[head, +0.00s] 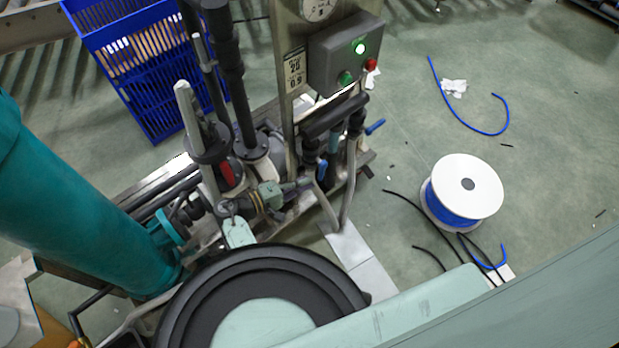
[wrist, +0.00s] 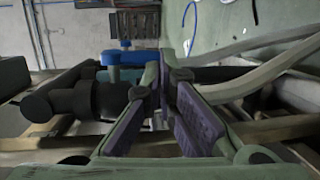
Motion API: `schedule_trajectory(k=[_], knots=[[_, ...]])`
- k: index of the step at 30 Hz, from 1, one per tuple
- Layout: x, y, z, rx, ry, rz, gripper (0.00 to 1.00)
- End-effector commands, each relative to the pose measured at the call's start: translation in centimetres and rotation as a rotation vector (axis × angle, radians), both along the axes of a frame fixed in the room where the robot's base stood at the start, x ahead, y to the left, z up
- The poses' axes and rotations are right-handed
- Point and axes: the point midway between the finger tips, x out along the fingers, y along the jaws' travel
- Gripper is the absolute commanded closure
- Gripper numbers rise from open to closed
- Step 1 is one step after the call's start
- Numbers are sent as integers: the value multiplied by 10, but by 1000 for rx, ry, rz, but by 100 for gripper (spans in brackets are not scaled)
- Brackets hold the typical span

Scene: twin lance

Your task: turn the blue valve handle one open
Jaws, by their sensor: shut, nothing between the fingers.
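Two blue handles show in the head view on the dark pipes below the control box. One blue handle (head: 375,127) sticks out to the right, and another blue handle (head: 321,168) hangs lower down. I cannot tell which is handle one. In the wrist view a blue handle (wrist: 125,57) lies sideways on top of a blue-grey stem above a black pipe body. My gripper (wrist: 162,85) has purple pads and is shut on nothing. Its fingertips are just right of that handle in the picture; I cannot tell whether they touch it.
A grey control box (head: 346,52) with a lit green lamp stands above the pipes. A large teal pipe (head: 85,205) is at the left, with a blue crate (head: 135,60) behind. A white cable reel (head: 465,190) and loose hoses lie on the open floor to the right.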

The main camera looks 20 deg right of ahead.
Motion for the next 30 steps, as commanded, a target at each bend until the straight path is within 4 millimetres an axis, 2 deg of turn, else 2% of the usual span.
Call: schedule_trajectory(k=[6, 17, 23, 30], knots=[[3, -18, -2, 0, -1, 0, 100], [3, -20, -3, 0, -1, 0, 100], [6, -35, -12, 1, -2, -2, 100], [7, -38, -10, 3, 1, -2, 100]])
